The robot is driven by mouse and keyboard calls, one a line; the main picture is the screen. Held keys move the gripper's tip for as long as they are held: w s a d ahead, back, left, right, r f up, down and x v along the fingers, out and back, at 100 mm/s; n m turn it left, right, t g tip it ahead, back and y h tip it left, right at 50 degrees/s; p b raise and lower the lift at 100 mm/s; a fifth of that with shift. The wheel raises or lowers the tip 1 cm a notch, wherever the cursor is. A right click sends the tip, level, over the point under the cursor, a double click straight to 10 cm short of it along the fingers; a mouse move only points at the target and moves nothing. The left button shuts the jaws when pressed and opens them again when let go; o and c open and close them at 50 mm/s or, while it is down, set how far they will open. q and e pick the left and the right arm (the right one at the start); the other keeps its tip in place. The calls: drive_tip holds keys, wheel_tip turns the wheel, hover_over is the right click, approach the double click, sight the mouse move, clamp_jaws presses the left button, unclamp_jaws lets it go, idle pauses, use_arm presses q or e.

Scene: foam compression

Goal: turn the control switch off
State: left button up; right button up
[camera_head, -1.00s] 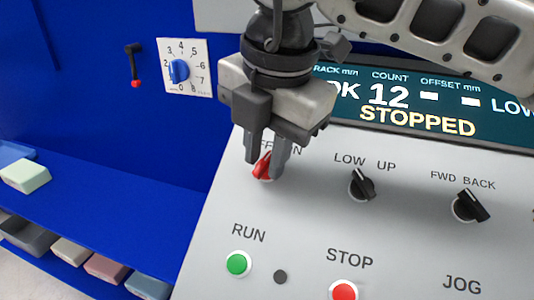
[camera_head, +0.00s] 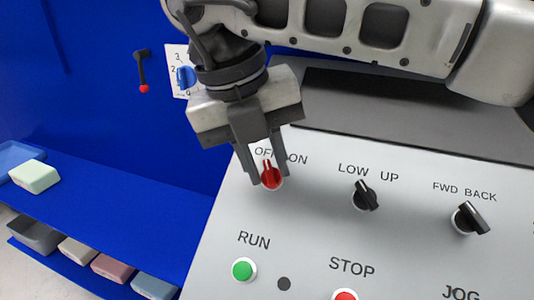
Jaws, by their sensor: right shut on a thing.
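The red control switch (camera_head: 271,178) sits on the sloped grey panel, below the OFF and ON labels. Its knob points up and slightly left, toward the OFF side. My right gripper (camera_head: 267,181) reaches down from above with its two fingers on either side of the knob, shut on it. The fingers and the gripper body partly cover the OFF/ON lettering. The display (camera_head: 400,110) above the labels is dark and blank. My left gripper is not in view.
Black LOW/UP (camera_head: 365,196) and FWD/BACK (camera_head: 470,218) switches stand to the right. A green RUN button (camera_head: 243,270) and a red STOP button (camera_head: 345,295) are below. A blue dial (camera_head: 186,77) is on the blue wall. A pale green block (camera_head: 35,176) lies at left.

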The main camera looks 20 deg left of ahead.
drive_tip(key=shift+n+h, duration=0.3)
drive_tip(key=shift+n, duration=0.5)
drive_tip(key=o, duration=0.7)
drive_tip(key=shift+c, duration=0.2)
